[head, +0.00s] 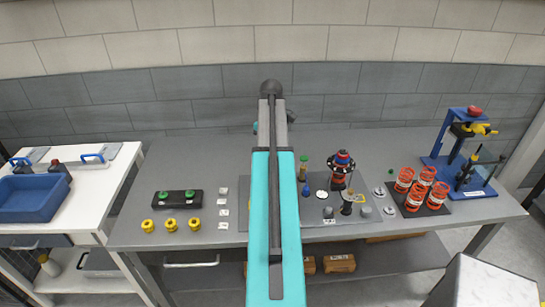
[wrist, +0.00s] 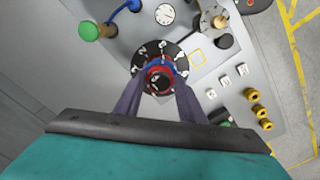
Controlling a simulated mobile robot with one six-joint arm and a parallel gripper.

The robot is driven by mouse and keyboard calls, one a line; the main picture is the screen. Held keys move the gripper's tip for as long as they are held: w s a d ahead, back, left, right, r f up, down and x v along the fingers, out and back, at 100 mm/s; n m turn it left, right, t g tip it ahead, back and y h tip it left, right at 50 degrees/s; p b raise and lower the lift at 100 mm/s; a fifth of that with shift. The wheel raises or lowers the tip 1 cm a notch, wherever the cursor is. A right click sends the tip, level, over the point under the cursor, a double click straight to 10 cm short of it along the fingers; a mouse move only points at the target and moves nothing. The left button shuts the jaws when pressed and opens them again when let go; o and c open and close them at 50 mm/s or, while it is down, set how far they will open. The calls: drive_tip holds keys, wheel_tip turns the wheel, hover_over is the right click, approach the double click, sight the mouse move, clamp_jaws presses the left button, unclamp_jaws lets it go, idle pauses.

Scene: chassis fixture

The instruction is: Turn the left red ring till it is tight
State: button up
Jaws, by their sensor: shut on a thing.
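In the wrist view, the left red ring (wrist: 150,74) sits around a dark centre, with a blue band (wrist: 155,65) beside it and a black disc (wrist: 172,50) with white marks behind it. The two fingers of my gripper (wrist: 160,85) reach to opposite sides of the red ring and are shut on it. In the head view, my teal arm hides this ring and my gripper. A similar red ring (head: 338,177) with a blue and black top stands to the right of my arm. How tight the held ring is cannot be told.
A white gauge (wrist: 165,14) and a green knob (wrist: 89,31) stand close to the held ring. Several yellow parts (head: 170,225) and white blocks (head: 223,212) lie to the left of my arm. Red-and-white coils (head: 415,195) and a blue stand (head: 465,175) are at the right.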

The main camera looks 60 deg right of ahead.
drive_tip(key=m, duration=0.7)
drive_tip(key=shift+m, duration=0.4)
drive_tip(key=shift+d+m, duration=0.1)
drive_tip(key=shift+m, duration=3.4)
drive_tip(key=o, duration=0.8)
drive_tip(key=shift+r, duration=0.1)
